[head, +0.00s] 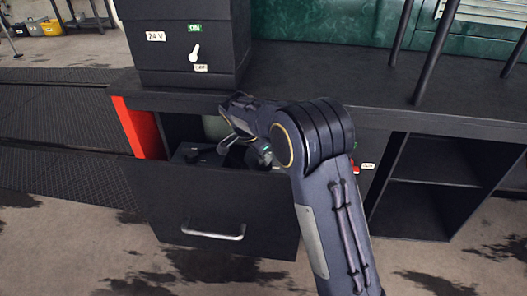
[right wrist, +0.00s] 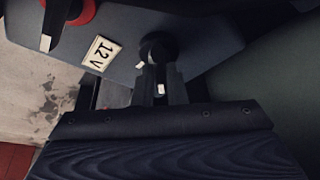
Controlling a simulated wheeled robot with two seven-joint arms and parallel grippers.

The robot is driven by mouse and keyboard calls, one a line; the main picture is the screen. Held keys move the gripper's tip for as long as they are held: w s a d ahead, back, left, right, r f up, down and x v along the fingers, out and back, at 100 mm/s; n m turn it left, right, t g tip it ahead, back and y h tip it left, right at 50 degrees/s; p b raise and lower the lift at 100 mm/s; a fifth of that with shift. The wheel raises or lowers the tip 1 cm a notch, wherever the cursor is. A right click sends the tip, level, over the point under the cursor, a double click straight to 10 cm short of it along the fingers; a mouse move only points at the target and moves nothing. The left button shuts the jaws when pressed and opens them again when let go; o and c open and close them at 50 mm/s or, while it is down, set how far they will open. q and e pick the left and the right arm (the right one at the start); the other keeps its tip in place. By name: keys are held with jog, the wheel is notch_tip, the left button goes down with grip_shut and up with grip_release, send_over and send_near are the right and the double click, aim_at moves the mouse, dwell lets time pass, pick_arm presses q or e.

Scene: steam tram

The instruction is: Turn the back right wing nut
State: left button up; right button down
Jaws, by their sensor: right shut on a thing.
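A dark battery (head: 208,171) sits in the open drawer (head: 180,210) in the head view. In the right wrist view the battery (right wrist: 205,45) carries a "12 V" label (right wrist: 100,53), with a red-ringed terminal (right wrist: 80,10) at the upper left and a dark round terminal (right wrist: 157,44) near the middle. My right gripper (head: 240,140) reaches down into the drawer. In the right wrist view its fingers (right wrist: 163,82) are shut on the wing nut at the dark terminal; the fingers hide most of the nut. My left gripper is out of view.
A black cabinet (head: 185,45) with a "24 V" label and a white ON/OFF lever (head: 195,53) stands on the bench (head: 330,75) behind the drawer. A red panel (head: 137,125) borders the drawer's left. Open shelves (head: 430,180) are at the right.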

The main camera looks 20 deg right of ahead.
jog(key=shift+a+m, duration=0.1)
jog(key=shift+m, duration=0.5)
jog(key=shift+g+p, duration=0.3)
jog(key=c, duration=1.5)
grip_release()
jog(key=shift+o, duration=0.2)
jog(key=shift+r, duration=0.25)
jog(key=p+v, duration=0.1)
jog(key=v, duration=0.3)
jog(key=shift+a+r, duration=0.15)
jog(key=shift+r, duration=0.15)
jog(key=s+a+p, duration=0.1)
jog(key=s+a, duration=0.1)
jog(key=a, duration=1)
